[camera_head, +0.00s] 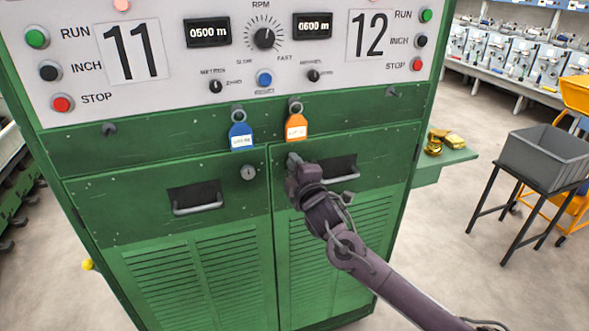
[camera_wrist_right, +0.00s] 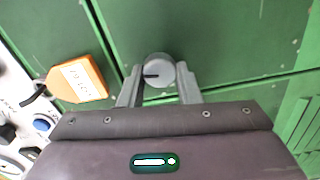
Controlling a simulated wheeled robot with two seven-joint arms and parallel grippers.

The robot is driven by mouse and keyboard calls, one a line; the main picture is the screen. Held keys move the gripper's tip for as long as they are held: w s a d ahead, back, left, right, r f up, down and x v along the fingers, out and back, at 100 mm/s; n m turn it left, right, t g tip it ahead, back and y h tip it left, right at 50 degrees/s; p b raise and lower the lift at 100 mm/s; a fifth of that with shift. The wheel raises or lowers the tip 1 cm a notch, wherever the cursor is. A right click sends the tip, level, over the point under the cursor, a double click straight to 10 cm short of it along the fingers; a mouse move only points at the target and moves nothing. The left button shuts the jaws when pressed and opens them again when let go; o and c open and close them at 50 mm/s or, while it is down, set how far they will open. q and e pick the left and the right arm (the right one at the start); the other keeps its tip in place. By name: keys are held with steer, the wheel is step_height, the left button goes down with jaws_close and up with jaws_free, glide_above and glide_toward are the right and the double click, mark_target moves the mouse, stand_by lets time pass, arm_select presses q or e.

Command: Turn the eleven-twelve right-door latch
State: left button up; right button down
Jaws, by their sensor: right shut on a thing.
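The right-door latch (camera_wrist_right: 160,67) is a round grey knob with a dark slot, on the green right door (camera_head: 306,234) of the cabinet under panel 12. In the right wrist view it sits between the two grey fingers of my right gripper (camera_wrist_right: 159,83), which is shut on it. In the head view my right gripper (camera_head: 293,165) is against the upper left corner of that door and hides the latch. The door looks shut. My left gripper is in neither view.
The left door (camera_head: 165,187) has its own round latch (camera_head: 248,172) and a recessed handle (camera_head: 198,207). A blue tag (camera_head: 241,136) and an orange tag (camera_head: 296,126) hang just above the doors. A green side shelf (camera_head: 450,157) and a grey bin (camera_head: 545,155) stand at right.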

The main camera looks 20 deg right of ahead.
steer(key=shift+n, duration=0.8)
steer(key=c, duration=1.1)
jaws_free()
steer(key=shift+o, duration=0.2)
steer(key=shift+f, duration=0.1)
steer(key=s+b, duration=0.3)
steer(key=s, duration=0.4)
steer(key=shift+s, duration=0.4)
